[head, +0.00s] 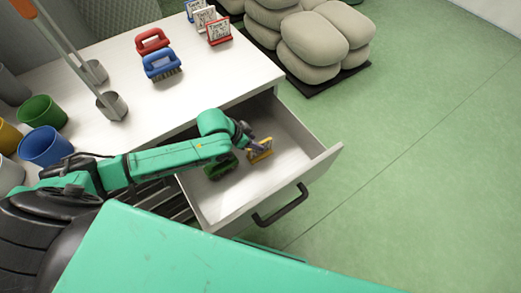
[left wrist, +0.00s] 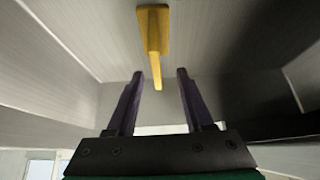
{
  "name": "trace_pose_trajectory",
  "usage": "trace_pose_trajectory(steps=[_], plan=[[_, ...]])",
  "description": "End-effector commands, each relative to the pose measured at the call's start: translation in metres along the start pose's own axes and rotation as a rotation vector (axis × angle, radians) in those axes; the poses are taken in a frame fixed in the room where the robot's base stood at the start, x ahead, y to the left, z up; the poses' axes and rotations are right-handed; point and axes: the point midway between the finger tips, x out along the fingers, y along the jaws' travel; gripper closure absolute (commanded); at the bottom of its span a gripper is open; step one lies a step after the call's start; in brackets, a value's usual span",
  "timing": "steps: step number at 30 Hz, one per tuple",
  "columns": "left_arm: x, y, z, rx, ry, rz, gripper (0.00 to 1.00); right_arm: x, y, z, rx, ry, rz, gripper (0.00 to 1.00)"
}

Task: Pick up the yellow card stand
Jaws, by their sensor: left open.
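In the left wrist view the yellow card stand (left wrist: 154,30) shows a flat plate and a narrow edge pointing towards the jaws. My left gripper (head: 254,146) reaches down into the drawer beside the stand and covers part of it. In the left wrist view my left gripper (left wrist: 160,74) is open, with nothing held. The stand's near end lines up with the gap, around fingertip level; I cannot tell whether they touch. My right gripper is out of view.
A green brush (head: 220,170) lies in the drawer, partly under my left arm. The white worktop (head: 205,80) holds a red brush (head: 152,41), a blue brush (head: 161,64), several other card stands (head: 218,31) and cups (head: 45,146). The green floor at right is clear.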

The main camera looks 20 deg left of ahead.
Motion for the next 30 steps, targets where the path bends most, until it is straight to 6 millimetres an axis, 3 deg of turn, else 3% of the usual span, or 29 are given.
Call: trace_pose_trajectory(steps=[11,18,22,30], plan=[[0.060,0.005,-0.002,0.000,0.001,0.000,0.48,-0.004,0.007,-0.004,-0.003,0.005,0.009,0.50],[0.064,0.005,-0.001,0.002,-0.001,-0.001,0.48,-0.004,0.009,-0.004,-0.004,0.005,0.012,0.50],[0.064,0.005,-0.001,0.001,-0.001,-0.001,0.98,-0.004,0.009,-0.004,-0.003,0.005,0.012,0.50],[0.064,0.005,-0.001,0.001,0.000,-0.001,1.00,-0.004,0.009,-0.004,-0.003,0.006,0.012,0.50]])
